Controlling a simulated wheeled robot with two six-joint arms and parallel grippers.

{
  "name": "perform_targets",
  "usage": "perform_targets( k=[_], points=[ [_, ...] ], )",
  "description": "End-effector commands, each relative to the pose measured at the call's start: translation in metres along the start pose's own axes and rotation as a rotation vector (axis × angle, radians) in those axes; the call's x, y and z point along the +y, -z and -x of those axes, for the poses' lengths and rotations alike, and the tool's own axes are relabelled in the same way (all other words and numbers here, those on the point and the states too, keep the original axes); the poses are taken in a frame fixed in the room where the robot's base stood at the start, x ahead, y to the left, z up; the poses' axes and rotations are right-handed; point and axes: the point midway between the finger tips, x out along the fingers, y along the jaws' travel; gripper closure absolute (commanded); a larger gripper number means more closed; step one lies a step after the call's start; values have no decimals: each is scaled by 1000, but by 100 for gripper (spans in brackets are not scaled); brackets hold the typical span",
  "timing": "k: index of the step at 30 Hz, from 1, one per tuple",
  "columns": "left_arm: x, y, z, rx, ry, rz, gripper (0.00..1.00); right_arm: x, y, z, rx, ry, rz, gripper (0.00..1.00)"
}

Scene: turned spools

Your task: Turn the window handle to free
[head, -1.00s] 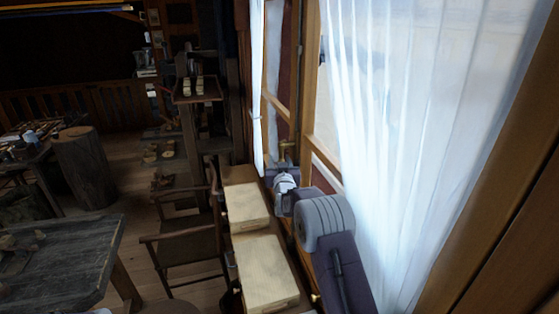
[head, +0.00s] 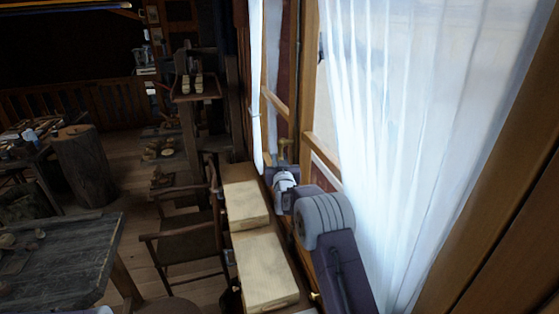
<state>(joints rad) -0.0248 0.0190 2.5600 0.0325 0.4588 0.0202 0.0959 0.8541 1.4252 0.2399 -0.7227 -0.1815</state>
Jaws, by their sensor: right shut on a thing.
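The window handle (head: 284,146) is a small brass-coloured piece on the wooden window frame, right of the picture's middle. My right gripper (head: 281,165) is at the handle and shut on it. The wrist and forearm hide much of the jaws, and the handle's lower part is covered. The part of the handle that shows stands roughly upright. The window (head: 307,110) has a wooden frame and looks closed, though its edge is partly hidden. My left gripper is not in view.
A white curtain (head: 400,130) hangs right of my right arm, and a narrow one (head: 256,90) hangs left of the handle. A wooden chair (head: 186,245) and dark table (head: 60,260) stand left.

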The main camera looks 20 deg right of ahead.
Motion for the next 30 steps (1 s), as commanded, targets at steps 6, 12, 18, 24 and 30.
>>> perform_targets(
  k=[6,12,18,24,30],
  points=[
    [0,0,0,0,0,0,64,0,0,0,0,0,0,100],
    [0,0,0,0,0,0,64,0,0,0,0,0,0,100],
    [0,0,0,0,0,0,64,0,0,0,1,0,0,100],
    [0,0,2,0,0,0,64,0,1,1,-8,0,2,100],
    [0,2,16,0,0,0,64,1,4,6,-74,0,15,100]
  ],
)
